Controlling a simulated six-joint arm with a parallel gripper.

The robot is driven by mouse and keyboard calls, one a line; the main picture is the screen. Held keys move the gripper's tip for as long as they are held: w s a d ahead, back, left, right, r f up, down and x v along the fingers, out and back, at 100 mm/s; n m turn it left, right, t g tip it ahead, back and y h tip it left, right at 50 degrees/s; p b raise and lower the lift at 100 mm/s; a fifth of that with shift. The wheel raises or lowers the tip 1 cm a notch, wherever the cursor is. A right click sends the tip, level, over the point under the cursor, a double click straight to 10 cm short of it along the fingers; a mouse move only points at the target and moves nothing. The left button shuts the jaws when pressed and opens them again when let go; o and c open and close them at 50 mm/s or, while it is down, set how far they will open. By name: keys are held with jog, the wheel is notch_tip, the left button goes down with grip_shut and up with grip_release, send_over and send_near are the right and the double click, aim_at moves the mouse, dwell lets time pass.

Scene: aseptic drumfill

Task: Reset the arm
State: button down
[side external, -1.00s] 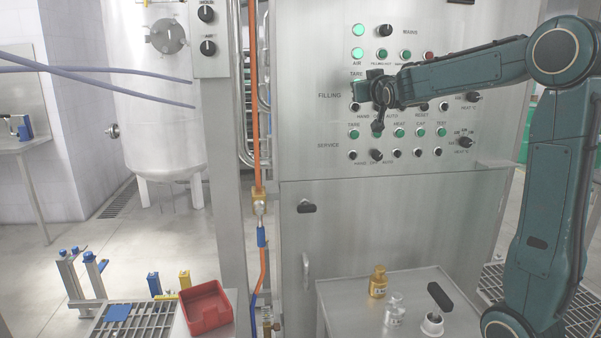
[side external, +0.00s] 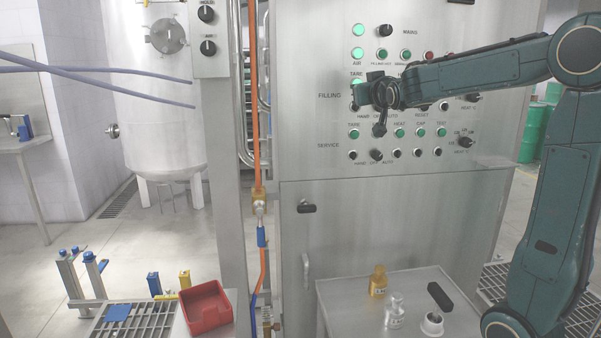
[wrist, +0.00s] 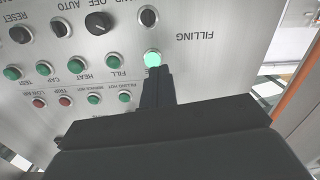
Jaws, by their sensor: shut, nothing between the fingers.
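My gripper (side external: 363,92) is in front of the upright control panel (side external: 330,60), at the left of the FILLING rows in the side view. In the wrist view its dark fingers (wrist: 157,72) are together, with nothing held between them. Their tips appear just below a lit green button (wrist: 152,58). I cannot tell whether they touch the panel. My gripper hides some of the panel's buttons and labels in the side view.
A steel table (side external: 350,305) below holds an amber bottle (side external: 378,282), a clear bottle (side external: 394,312), a white jar (side external: 432,324) and a black object (side external: 440,296). A red tray (side external: 207,308) stands left. An orange hose (side external: 255,120) runs vertically left of the panel.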

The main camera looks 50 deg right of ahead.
jog(key=s+a+f+n+g+y, duration=0.15)
jog(key=s+a+f+y, duration=0.3)
jog(key=a, duration=0.55)
jog(key=s+a+f+n+g+y, duration=0.1)
jog(key=s+a+f+n+y, duration=0.25)
jog(key=a, duration=0.55)
jog(key=s+a+f+n+g+y, duration=0.1)
jog(key=s+a+f+g+y, duration=0.1)
jog(key=s+a+f, duration=0.3)
jog(key=s+a+f+g+y, duration=0.1)
jog(key=s+a+f, duration=0.4)
jog(key=s, duration=0.5)
jog(key=shift+s+a+f+n+g+y, duration=0.4)
jog(key=shift+f+g, duration=0.25)
jog(key=shift+g, duration=0.2)
